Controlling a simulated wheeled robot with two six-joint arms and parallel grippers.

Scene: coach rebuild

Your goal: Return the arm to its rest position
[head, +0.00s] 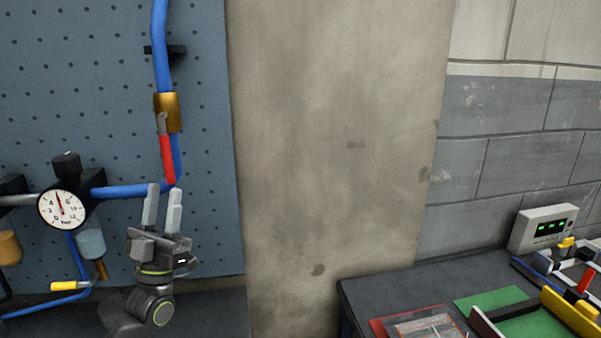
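My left gripper (162,208) is at the lower left, in front of the blue pegboard, with its fingers pointing up. Its two fingers stand apart with a narrow gap and nothing shows between them. The fingertips are just below the red handle (167,158) of a brass valve (168,112) on a blue pipe. The handle hangs down along the pipe. I cannot tell whether a fingertip touches it. My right gripper is not in view.
A pressure gauge (61,209) and blue pipes are left of the gripper. A concrete pillar (335,150) is to the right. A dark bench (385,290) at lower right holds a grey box with green displays (543,228), a green mat (490,300) and yellow parts.

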